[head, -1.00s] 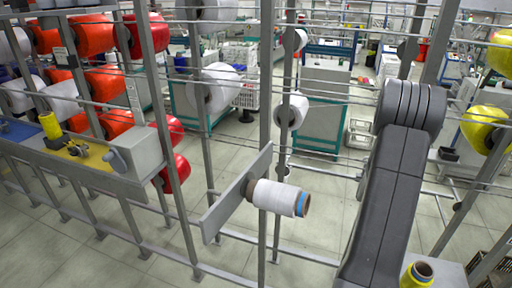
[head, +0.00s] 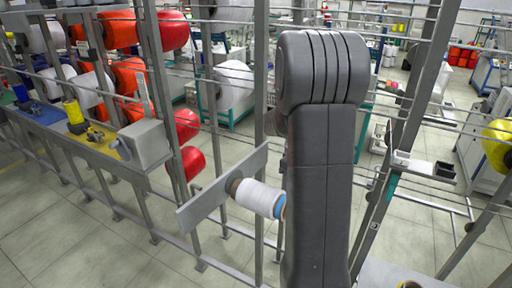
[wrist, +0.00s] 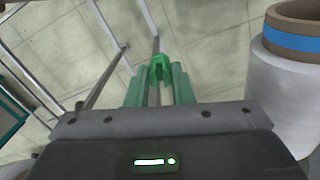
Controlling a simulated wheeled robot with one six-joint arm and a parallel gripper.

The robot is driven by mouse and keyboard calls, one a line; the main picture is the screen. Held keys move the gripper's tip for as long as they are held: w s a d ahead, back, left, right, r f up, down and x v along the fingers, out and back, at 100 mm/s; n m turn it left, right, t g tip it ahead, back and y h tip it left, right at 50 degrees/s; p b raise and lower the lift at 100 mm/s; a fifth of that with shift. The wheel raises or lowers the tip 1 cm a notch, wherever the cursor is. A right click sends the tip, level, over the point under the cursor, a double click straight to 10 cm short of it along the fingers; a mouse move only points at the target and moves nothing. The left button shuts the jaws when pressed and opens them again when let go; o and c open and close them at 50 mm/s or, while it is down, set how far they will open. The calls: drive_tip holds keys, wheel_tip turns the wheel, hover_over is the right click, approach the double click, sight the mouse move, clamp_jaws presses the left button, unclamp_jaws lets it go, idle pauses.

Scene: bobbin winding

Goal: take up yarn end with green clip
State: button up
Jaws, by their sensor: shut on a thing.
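In the wrist view, my gripper (wrist: 159,84) has green fingers, shut on a small green clip (wrist: 160,68) between their tips. A thin grey bar shows between the fingers, below the clip. I cannot make out a yarn end at the clip. A white yarn bobbin (wrist: 290,95) with a blue band and brown core stands close to the right of my gripper, apart from it. In the head view, a white bobbin (head: 258,198) with a blue band sits on a holder on a grey plate (head: 205,200). My arm hides my gripper there.
Grey rack posts and thin rails cross the space around my arm. A ledge (head: 70,135) with a grey box (head: 146,143) is at the left. Red bobbins (head: 185,125) and white ones hang behind. A small white tray (head: 422,167) is at the right. Open floor lies below.

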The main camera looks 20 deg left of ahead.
drive_tip(key=s+a+r+n, duration=0.4)
drive_tip(key=s+r+n, duration=0.2)
drive_tip(key=r, duration=0.3)
drive_tip(key=s+a+r+n, duration=0.4)
drive_tip(key=s+r+n, duration=0.1)
drive_tip(key=r+n, duration=0.25)
drive_tip(key=shift+m+h, duration=0.3)
drive_tip(key=shift+m, duration=0.25)
wheel_tip(320, 180, down, 4)
drive_tip(key=b, duration=0.4)
drive_tip(key=shift+s+b, duration=0.1)
drive_tip(key=shift+b, duration=0.2)
drive_tip(key=shift+d+f, duration=0.1)
drive_tip(key=shift+f, duration=0.7)
drive_tip(key=shift+f+b, duration=0.35)
drive_tip(key=shift+f, duration=0.05)
drive_tip(key=shift+r, duration=0.1)
drive_tip(key=r+p, duration=0.2)
drive_tip(key=r, duration=0.1)
drive_tip(key=r+p, duration=0.3)
drive_tip(key=shift+a+p, duration=0.2)
drive_tip(key=shift+p, duration=0.15)
